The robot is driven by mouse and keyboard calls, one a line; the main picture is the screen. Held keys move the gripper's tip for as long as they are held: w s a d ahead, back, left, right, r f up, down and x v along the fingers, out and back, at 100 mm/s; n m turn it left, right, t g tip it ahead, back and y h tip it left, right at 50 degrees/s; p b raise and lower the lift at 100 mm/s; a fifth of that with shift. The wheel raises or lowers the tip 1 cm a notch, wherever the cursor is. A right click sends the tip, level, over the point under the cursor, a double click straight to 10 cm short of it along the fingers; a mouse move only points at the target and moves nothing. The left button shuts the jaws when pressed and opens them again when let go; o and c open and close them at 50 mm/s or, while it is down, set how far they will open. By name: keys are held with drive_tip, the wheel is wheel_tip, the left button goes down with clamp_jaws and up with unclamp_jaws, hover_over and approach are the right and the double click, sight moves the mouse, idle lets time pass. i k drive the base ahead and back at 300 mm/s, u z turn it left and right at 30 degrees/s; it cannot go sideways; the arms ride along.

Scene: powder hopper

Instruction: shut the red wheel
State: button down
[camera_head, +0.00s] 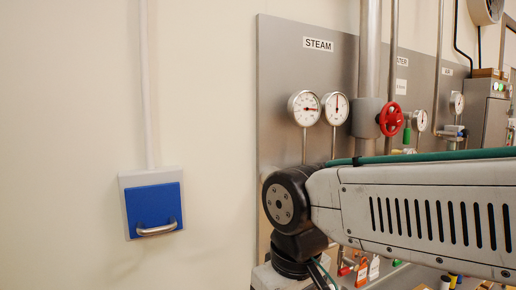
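The red wheel (390,119) is a round handwheel with spokes. It is mounted on a grey valve body (368,117) on the thick vertical pipe, in front of the grey panel. My arm crosses the lower right of the view, below the wheel, and does not appear to touch it. My gripper is not in view. The wheel's valve position cannot be told from this view.
Two round gauges (304,108) sit left of the wheel, under the STEAM label (318,44). A blue box with a metal handle (154,209) is on the left wall. Another gauge (419,120) is on the right. Tags and small items lie below my arm.

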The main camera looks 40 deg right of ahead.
sight(391, 119)
drive_tip(key=z, duration=1.25)
drive_tip(key=k, duration=0.5)
drive_tip(key=z, duration=0.9)
drive_tip(key=i, duration=0.45)
drive_tip(key=u, duration=0.1)
